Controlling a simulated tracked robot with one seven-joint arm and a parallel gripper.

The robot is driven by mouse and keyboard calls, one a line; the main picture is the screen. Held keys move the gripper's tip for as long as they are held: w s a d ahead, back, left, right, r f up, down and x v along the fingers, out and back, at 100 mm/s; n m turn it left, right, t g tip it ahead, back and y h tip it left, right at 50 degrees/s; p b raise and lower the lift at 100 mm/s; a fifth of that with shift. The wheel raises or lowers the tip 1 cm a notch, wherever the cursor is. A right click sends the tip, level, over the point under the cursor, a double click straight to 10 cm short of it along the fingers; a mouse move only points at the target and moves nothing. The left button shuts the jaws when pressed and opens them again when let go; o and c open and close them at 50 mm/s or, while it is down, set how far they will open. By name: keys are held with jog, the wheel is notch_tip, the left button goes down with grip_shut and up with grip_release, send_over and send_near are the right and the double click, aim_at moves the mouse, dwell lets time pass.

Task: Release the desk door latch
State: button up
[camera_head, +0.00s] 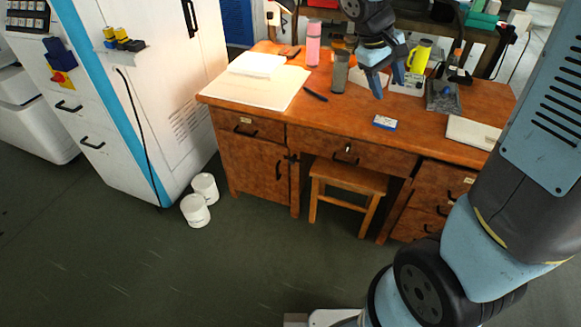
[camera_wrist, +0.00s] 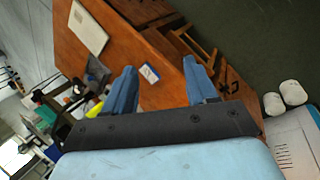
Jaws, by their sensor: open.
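The wooden desk (camera_head: 400,128) has a cabinet door (camera_head: 250,170) on its left side, which looks closed. A small black latch (camera_head: 291,158) sits at the door's upper right edge, beside a dark vertical door handle (camera_head: 278,170). My gripper (camera_head: 388,85) is open and empty, above the desk top, up and to the right of the latch. In the wrist view my gripper (camera_wrist: 159,66) shows two blue fingers spread apart, with the desk beyond them. Small dark fittings (camera_wrist: 228,88) show right of the right finger; I cannot tell which is the latch.
A wooden stool (camera_head: 347,186) stands under the desk. Bottles, including a pink one (camera_head: 313,44) and a grey one (camera_head: 340,72), and a blue-white box (camera_head: 384,122) are on top. White tubs (camera_head: 195,210) stand by the white cabinet (camera_head: 165,90). The floor in front is clear.

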jog(key=w+a+f+n+t+h, duration=0.25)
jog(key=w+a+f, duration=0.25)
jog(key=f, duration=0.4)
jog(key=w+a+f+n+t+h, duration=0.1)
jog(key=w+a+f+n+h, duration=0.1)
jog(key=w+a+f+n, duration=0.45)
jog(key=w+a+f+n+t+h, duration=0.1)
jog(key=w+a+f+h, duration=0.25)
jog(key=f, duration=0.65)
jog(key=a+f+n+t+y, duration=0.1)
jog(key=a+f+n+t, duration=0.25)
jog(key=f, duration=0.45)
jog(key=a+f+n+t, duration=0.3)
jog(key=a+f+n, duration=0.1)
jog(key=f, duration=0.4)
jog(key=n+t+y, duration=0.5)
jog(key=n+y, duration=0.1)
jog(key=n, duration=0.2)
send_near(291, 163)
jog(key=shift+m, duration=0.25)
jog(key=x, duration=0.8)
jog(key=shift+w+d, duration=0.1)
jog(key=shift+w, duration=0.05)
